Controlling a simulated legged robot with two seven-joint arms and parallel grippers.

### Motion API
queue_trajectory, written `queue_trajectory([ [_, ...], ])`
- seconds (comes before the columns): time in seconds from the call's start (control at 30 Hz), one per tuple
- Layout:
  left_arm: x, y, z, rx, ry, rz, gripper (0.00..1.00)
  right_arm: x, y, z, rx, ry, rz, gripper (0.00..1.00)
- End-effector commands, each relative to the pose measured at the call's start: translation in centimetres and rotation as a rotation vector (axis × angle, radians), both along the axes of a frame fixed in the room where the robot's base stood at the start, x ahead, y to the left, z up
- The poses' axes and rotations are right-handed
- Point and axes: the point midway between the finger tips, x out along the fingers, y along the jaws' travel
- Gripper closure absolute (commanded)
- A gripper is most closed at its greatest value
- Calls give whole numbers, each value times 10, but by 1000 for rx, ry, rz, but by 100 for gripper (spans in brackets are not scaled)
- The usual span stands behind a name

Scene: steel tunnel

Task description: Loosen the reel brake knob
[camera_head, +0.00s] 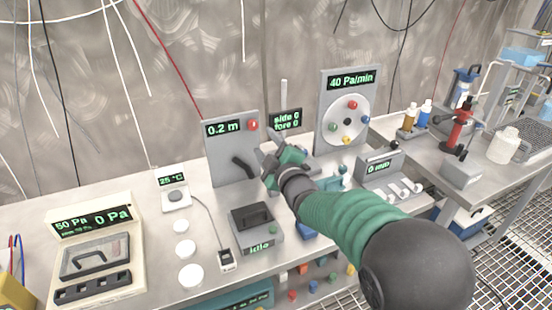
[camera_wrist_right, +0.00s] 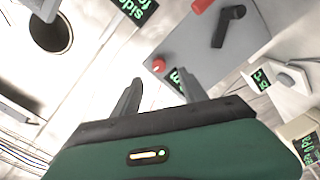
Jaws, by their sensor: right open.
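An upright grey panel (camera_head: 222,150) with a "0.2 m" display stands at the middle back of the bench. A red knob (camera_head: 253,125) sits beside its display, and a black crank (camera_head: 243,167) is lower down. My right gripper (camera_head: 270,152) is in front of the panel's right edge, below the red knob, and looks apart from it. In the right wrist view the gripper (camera_wrist_right: 160,88) is open and empty. The red knob (camera_wrist_right: 159,65) shows beyond the fingertips, the crank (camera_wrist_right: 228,25) further right. Another red piece (camera_wrist_right: 201,5) is cut by the top edge. My left gripper is out of view.
A "side 0 fore 0" display (camera_head: 286,120) stands just right of the gripper. A panel with a round dial (camera_head: 347,122) is further right. A black-topped "idle" box (camera_head: 251,222) sits in front. White discs (camera_head: 190,275) and a pressure unit (camera_head: 95,255) are left.

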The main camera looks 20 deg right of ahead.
Motion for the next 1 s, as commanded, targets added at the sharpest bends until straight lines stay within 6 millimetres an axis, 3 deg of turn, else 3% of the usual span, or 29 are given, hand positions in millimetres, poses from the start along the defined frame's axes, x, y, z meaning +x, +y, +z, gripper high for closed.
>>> queue_trajectory([
  [0.1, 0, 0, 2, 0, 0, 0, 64, -34, -1, 1, 2, 1, 0, 50],
  [0.3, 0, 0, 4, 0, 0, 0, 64, -71, -2, -1, 0, 2, 0, 50],
  [0.73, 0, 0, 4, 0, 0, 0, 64, -79, -3, -2, 31, 5, 0, 50],
  [0.83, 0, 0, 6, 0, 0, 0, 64, -80, -4, 0, 221, 10, -3, 50],
  [1.0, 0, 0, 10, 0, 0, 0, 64, -83, -4, 2, 714, 22, -6, 50],
])
